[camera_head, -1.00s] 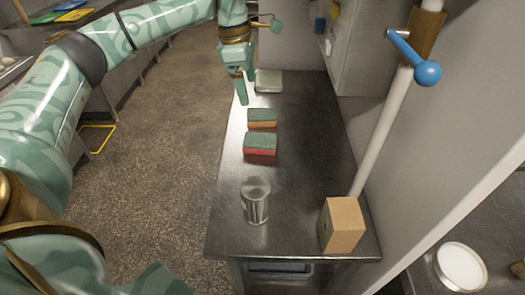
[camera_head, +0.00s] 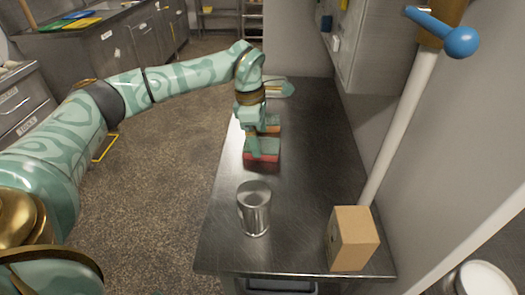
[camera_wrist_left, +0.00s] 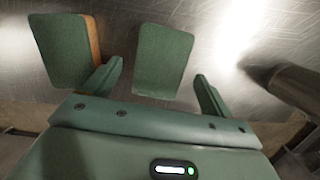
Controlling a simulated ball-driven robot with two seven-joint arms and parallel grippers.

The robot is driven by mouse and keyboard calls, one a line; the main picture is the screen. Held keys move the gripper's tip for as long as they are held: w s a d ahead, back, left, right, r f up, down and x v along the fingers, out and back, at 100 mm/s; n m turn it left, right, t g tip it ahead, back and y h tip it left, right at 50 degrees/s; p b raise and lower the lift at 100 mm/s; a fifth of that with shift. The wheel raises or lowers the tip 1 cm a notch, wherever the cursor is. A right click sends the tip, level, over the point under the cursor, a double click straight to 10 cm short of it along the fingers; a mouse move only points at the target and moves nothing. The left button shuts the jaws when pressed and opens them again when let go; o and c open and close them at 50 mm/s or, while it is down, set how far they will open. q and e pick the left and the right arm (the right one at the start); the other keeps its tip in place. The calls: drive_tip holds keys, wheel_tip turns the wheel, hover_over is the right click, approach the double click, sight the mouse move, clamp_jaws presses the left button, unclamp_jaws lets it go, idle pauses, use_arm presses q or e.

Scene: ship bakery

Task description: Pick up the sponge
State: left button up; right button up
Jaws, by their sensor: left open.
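Two sponges with green tops lie on the steel counter. The nearer one is red below (camera_head: 262,158); the one behind it is orange below (camera_head: 272,129) and partly hidden by my left gripper (camera_head: 260,142). The left gripper points down over the sponges, open. In the left wrist view, one green sponge top (camera_wrist_left: 163,62) shows between the spread fingers of the gripper (camera_wrist_left: 158,82), and the orange-sided sponge (camera_wrist_left: 58,50) lies to the left, outside them. I cannot tell how far the fingertips are above the counter. My right gripper is out of view.
On the steel counter (camera_head: 305,170), a metal can (camera_head: 254,208) stands nearer than the sponges and a tan box (camera_head: 353,238) stands at the near right corner. A pale flat item (camera_head: 281,88) lies at the far end. A wall and a white pole (camera_head: 400,128) bound the right side.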

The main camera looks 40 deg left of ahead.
sight(261, 144)
use_arm(q)
drive_tip(key=f, duration=0.3)
drive_tip(key=shift+w+d+b, duration=0.15)
drive_tip(key=shift+d+b, duration=0.1)
drive_tip(key=shift+b, duration=0.1)
drive_tip(key=shift+r, duration=0.1)
drive_tip(key=shift+c, duration=1.4)
drive_tip(key=c, duration=0.8)
